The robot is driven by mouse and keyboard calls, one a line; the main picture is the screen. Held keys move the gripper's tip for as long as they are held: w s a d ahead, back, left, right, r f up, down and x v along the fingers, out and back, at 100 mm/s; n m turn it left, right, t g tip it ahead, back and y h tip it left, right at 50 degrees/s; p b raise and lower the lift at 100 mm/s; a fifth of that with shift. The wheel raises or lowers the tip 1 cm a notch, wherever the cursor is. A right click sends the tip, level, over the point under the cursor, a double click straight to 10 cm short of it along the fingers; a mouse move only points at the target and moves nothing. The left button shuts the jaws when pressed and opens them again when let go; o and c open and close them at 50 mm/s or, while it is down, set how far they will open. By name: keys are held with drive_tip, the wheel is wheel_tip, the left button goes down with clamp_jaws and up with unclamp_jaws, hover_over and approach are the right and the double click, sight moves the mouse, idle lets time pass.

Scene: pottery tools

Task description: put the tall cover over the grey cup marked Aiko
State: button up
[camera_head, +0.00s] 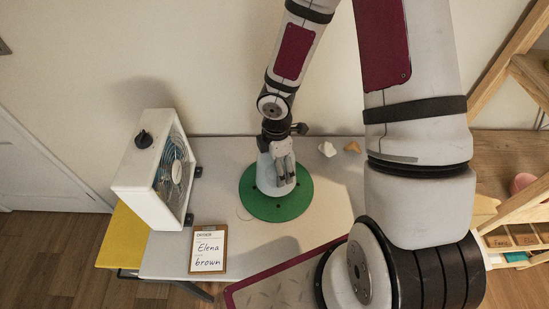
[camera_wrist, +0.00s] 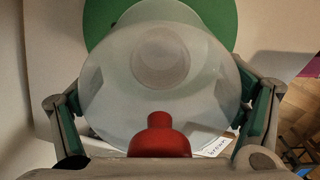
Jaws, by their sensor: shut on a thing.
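A pale, translucent cover (camera_head: 264,174) stands over the green round disc (camera_head: 262,207) on the table in the head view. It also fills the middle of the wrist view (camera_wrist: 112,100). My gripper (camera_head: 284,176) is at the cover, its fingers on either side of it in the wrist view (camera_wrist: 160,105), shut on it. A small round shape shows within the cover; I cannot tell whether it is a cup. A red knob-like piece (camera_wrist: 160,140) shows close to the wrist camera. No name Aiko is readable. I cannot tell whether the cover touches the disc.
A white box fan (camera_head: 150,175) stands left on the table (camera_head: 215,155). An order card (camera_head: 208,249) reads "Elena brown". A white piece (camera_head: 327,149) and a tan piece (camera_head: 352,147) lie behind right. A wooden shelf (camera_head: 525,205) with name labels is at right.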

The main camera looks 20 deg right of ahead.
drive_tip(key=shift+f+b, duration=1.15)
drive_tip(key=shift+f, duration=0.8)
drive_tip(key=o, duration=0.9)
drive_tip(key=shift+o, duration=0.2)
drive_tip(key=shift+r, duration=0.1)
wheel_tip(320, 180, up, 12)
drive_tip(key=shift+f, duration=0.1)
